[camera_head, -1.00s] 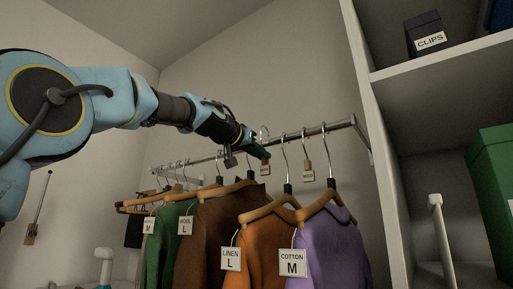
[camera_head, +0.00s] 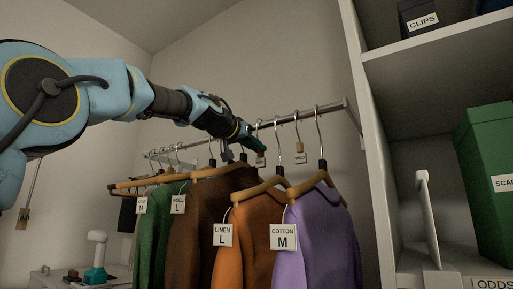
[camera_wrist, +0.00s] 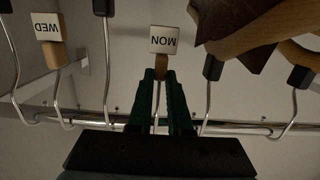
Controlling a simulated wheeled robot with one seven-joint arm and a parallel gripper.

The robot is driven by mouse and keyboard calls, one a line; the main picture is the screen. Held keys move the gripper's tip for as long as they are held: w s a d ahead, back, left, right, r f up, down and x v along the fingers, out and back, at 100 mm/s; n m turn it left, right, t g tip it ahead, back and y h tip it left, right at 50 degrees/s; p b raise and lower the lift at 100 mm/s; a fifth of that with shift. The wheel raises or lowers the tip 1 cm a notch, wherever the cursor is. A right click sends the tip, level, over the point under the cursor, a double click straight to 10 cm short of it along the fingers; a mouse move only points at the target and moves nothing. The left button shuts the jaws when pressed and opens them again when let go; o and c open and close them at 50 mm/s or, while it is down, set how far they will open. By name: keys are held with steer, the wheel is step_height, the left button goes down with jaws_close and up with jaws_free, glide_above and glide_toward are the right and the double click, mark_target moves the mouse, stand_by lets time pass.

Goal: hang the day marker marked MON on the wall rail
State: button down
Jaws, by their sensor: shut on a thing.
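The day marker MON (camera_wrist: 164,40), a white tag on a brown block with a wire hook, is upright in my gripper. My gripper (camera_wrist: 162,78) is shut on its block or stem, with dark green fingers on both sides. In the head view my gripper (camera_head: 258,145) is close to the wall rail (camera_head: 335,108), with the marker's tag (camera_head: 261,161) below the fingertips. The rail (camera_wrist: 95,122) also crosses the wrist view. The hook's top is at about rail height, but I cannot tell whether it rests on the rail.
The WED marker (camera_wrist: 48,27) hangs on the rail nearby; it also shows in the head view (camera_head: 300,157). Hangers with an orange garment (camera_head: 256,240), a purple garment (camera_head: 318,230) and others crowd the rail. Shelving (camera_head: 372,140) stands at right.

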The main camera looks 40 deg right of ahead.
steer(key=c, duration=0.8)
jaws_free()
steer(key=shift+o, duration=0.2)
steer(key=b+v, duration=0.5)
steer(key=v, duration=0.5)
steer(key=shift+a, duration=0.4)
